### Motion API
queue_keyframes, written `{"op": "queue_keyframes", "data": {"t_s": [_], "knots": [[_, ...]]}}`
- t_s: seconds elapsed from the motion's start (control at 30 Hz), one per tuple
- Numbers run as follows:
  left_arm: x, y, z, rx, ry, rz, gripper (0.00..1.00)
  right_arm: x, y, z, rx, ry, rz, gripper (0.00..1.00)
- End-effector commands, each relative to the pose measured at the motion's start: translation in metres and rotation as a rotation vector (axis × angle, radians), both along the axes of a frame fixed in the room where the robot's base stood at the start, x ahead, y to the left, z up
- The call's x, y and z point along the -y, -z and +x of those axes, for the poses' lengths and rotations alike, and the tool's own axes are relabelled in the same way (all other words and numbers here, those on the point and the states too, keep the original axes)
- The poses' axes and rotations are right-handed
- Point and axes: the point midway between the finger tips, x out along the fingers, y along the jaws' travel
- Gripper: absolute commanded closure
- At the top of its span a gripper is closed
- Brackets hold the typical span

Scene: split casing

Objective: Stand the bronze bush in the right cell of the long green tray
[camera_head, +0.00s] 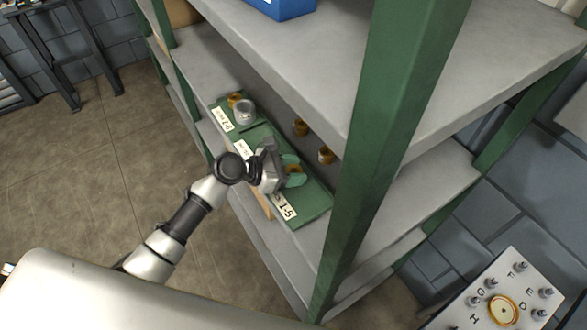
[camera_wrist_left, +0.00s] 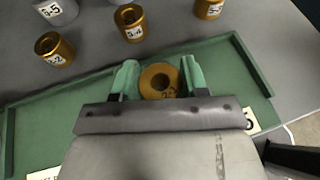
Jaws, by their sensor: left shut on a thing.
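My left gripper (camera_head: 291,170) is over the right-hand part of the long green tray (camera_head: 318,208) on the shelf. It is shut on a bronze bush (camera_head: 294,169). In the left wrist view the bush (camera_wrist_left: 160,82) sits between the green fingertips (camera_wrist_left: 158,80), its round bore facing the camera. I cannot tell whether its base touches the tray floor. The tray (camera_wrist_left: 50,125) also shows in the left wrist view, partly hidden by the gripper, with a white label at its right front. My right gripper is not in view.
Bronze bushes (camera_head: 300,127) (camera_head: 326,156) stand on the shelf behind the tray. A grey ring (camera_head: 245,112) and a bronze piece (camera_head: 235,99) are at the left. A green post (camera_head: 385,130) and the upper shelf (camera_head: 300,60) are close to the arm's right.

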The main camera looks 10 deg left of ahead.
Motion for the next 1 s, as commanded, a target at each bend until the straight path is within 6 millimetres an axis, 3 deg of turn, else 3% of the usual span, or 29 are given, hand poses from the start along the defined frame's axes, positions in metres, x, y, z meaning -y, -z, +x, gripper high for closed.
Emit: {"op": "queue_keyframes", "data": {"t_s": [0.1, 0.13, 0.27, 0.63, 1.0], "knots": [[0.000, 0.002, 0.000, 0.001, -0.001, -0.002, 0.90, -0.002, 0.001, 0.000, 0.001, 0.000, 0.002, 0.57], [0.000, 0.002, 0.000, 0.000, 0.000, 0.000, 0.51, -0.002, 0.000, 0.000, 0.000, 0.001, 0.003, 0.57], [0.000, 0.002, 0.000, 0.000, 0.000, 0.000, 0.31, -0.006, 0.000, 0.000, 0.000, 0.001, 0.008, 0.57], [-0.003, -0.001, -0.001, 0.000, -0.001, 0.001, 0.30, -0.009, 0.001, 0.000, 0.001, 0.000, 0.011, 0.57], [-0.061, -0.026, -0.035, 0.000, 0.000, 0.005, 0.30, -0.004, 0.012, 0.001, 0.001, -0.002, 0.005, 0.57]]}}
